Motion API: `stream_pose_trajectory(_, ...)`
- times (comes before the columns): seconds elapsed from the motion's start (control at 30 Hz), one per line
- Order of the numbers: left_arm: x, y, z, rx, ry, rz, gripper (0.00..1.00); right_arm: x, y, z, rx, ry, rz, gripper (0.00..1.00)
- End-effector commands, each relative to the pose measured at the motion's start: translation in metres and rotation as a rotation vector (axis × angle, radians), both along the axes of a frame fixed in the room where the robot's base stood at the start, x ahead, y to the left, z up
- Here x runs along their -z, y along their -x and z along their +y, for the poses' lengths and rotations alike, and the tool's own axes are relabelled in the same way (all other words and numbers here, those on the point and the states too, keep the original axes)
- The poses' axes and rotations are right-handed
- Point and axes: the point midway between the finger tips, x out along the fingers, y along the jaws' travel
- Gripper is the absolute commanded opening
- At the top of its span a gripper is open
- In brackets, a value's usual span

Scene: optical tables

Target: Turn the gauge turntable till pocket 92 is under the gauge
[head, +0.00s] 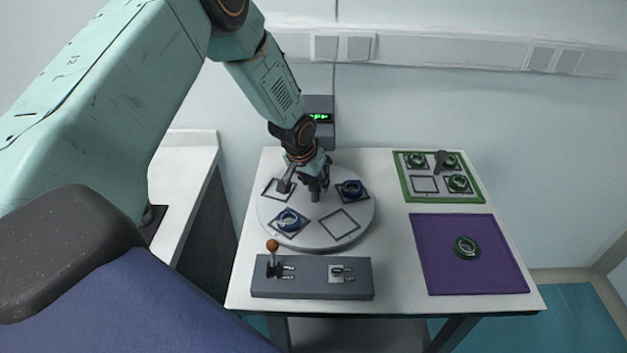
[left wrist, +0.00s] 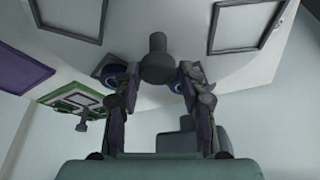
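The round white gauge turntable (head: 262,222) stands on the table with square pocket frames on it. A blue ringed part (head: 289,221) sits in the front-left pocket and another (head: 351,188) in the right one. The front-right pocket (head: 339,224) is empty. Pocket numbers are too small to read. A grey display with green digits (head: 320,117) stands behind, partly hidden by my arm. My left gripper (head: 317,179) is over the turntable's middle. In the left wrist view its open fingers (left wrist: 160,80) stand either side of a dark post (left wrist: 157,45); contact is unclear. My right gripper is out of view.
A grey control box (head: 312,290) with an orange-knobbed lever (head: 272,247) lies in front of the turntable. At right are a green-rimmed tray (head: 408,194) with ringed parts and a purple mat (head: 440,275) bearing a green ring (head: 466,247).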

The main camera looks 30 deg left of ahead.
Motion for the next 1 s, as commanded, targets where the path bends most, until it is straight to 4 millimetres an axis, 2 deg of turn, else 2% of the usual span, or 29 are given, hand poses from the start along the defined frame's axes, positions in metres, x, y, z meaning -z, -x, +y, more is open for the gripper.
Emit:
stream_pose_trajectory(0.07, -0.0001, -0.0002, 0.0003, 0.000, 0.000, -0.001, 0.29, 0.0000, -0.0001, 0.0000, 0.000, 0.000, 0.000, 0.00)
stream_pose_trajectory(0.4, -0.0005, -0.0003, 0.0001, 0.000, 0.000, -0.001, 0.00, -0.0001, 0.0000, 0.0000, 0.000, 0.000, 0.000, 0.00)
stream_pose_trajectory(1.0, -0.0008, -0.0007, 0.0005, 0.002, 0.000, -0.002, 0.00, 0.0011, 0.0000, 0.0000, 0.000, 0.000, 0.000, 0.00)
